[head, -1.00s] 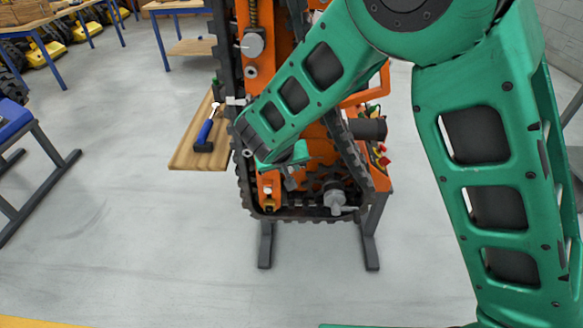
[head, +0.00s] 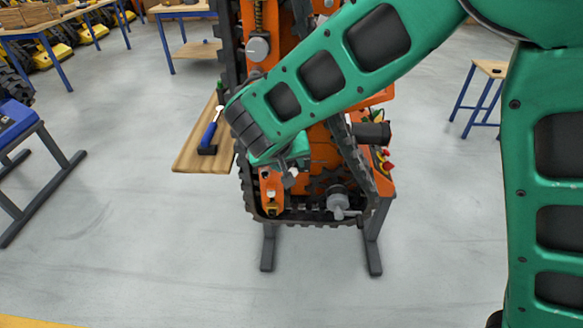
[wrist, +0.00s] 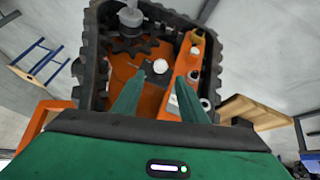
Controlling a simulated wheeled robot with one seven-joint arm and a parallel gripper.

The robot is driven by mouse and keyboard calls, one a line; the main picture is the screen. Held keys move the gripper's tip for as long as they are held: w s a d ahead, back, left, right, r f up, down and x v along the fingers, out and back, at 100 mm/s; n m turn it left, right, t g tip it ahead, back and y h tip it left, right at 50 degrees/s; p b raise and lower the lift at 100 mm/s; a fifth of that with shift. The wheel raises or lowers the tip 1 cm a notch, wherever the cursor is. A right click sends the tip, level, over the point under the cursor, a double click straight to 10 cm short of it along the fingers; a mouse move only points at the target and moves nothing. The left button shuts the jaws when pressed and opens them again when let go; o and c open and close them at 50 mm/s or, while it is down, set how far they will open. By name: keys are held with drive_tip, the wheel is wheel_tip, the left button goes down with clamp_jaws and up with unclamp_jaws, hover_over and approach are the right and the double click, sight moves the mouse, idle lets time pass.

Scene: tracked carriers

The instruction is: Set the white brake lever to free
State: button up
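In the wrist view my gripper (wrist: 162,79) is open, its two green fingers apart and pointing into the tracked carrier. A round white knob (wrist: 160,67), which looks like the end of the white brake lever, shows just past the fingertips and between them. Whether the fingers touch it I cannot tell. The lever's shaft and its position marks are not readable. In the head view my gripper (head: 290,172) is in front of the lower part of the orange carrier (head: 271,187); my arm hides the lever there.
A black track (wrist: 90,62) frames the carrier, with a toothed sprocket (wrist: 133,45) and grey hub (head: 338,201) inside. An orange bar (wrist: 187,70) with round fittings stands close right of the fingers. Floor in front is clear.

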drive_tip(key=shift+v, duration=1.1)
drive_tip(key=d+r+m+g+h, duration=0.1)
drive_tip(key=d+r+m+g, duration=0.1)
drive_tip(key=d, duration=1.1)
drive_tip(key=d+r+m+g+h, duration=0.1)
drive_tip(key=d+r+m, duration=0.15)
drive_tip(key=d, duration=0.95)
drive_tip(key=s+d+r+m+g, duration=0.1)
drive_tip(key=s+d, duration=0.3)
drive_tip(key=d, duration=0.3)
drive_tip(key=s+d+r+m+g, duration=0.1)
drive_tip(key=s+d, duration=0.4)
drive_tip(key=d, duration=0.3)
drive_tip(key=s+d+m+g+y, duration=0.1)
drive_tip(key=s+d, duration=0.2)
drive_tip(key=s, duration=0.6)
drive_tip(key=s+d+m+y, duration=0.1)
drive_tip(key=s+d, duration=0.3)
drive_tip(key=s, duration=0.5)
drive_tip(key=shift+s+d+m+g+y, duration=0.15)
drive_tip(key=shift+s+m+g+y, duration=0.25)
drive_tip(key=shift+y, duration=0.3)
